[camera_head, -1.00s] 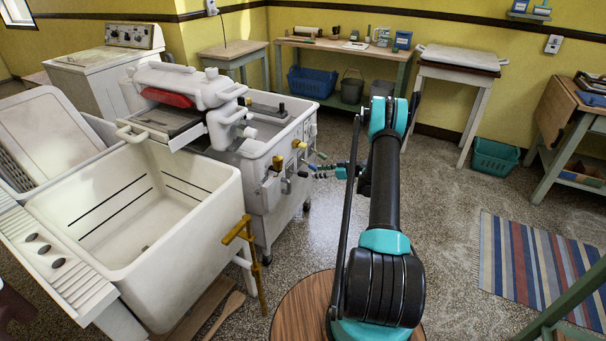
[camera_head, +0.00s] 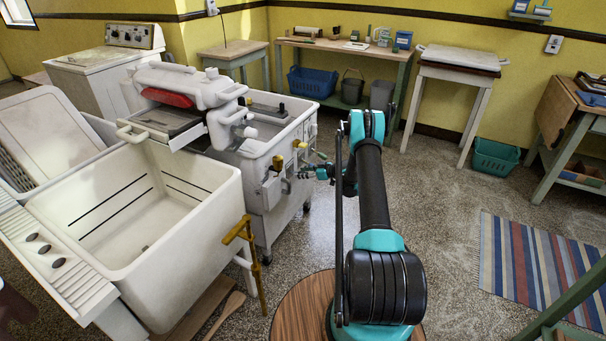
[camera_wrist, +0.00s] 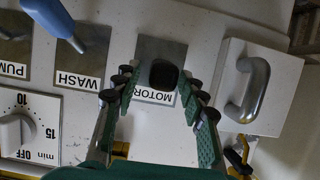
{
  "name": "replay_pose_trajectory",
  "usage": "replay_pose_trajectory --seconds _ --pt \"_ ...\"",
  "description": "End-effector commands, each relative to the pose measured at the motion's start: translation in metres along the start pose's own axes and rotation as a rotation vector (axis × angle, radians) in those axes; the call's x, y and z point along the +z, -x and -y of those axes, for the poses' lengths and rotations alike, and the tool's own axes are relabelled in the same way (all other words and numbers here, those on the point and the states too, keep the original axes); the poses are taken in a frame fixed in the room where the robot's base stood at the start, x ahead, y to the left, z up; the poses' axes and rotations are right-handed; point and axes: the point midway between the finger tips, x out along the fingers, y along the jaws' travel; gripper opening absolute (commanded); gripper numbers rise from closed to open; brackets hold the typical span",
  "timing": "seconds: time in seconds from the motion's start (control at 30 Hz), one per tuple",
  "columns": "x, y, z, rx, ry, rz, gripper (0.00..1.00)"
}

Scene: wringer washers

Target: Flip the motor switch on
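The motor switch (camera_wrist: 163,74) is a dark knob on a grey plate labelled MOTOR, which appears upside down in the wrist view. My gripper (camera_wrist: 160,88) is open, with its green-padded fingers on either side of the dark knob. I cannot tell whether the fingers touch it. In the head view my gripper (camera_head: 312,168) is close to the near right side of the white wringer washer (camera_head: 266,150); the switch itself is too small to make out there.
Beside the motor plate are a WASH plate (camera_wrist: 82,50) with a blue-tipped lever (camera_wrist: 52,18), a PUMP plate (camera_wrist: 14,45), and a timer dial (camera_wrist: 14,132). A metal handle (camera_wrist: 247,90) juts out on the other side. A white sink (camera_head: 200,235) stands left of my arm.

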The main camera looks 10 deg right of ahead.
Motion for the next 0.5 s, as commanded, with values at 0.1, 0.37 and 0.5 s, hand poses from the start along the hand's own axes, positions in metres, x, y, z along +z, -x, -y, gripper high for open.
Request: replay_pose_trajectory --seconds 0.1,0.37,0.5 --pt "0.0 0.0002 0.0 0.0 0.0 0.0 0.24" --pt "0.0 0.0004 0.0001 0.0 0.0 0.0 0.0" --pt "0.0 0.0004 0.0001 0.0 0.0 0.0 0.0"
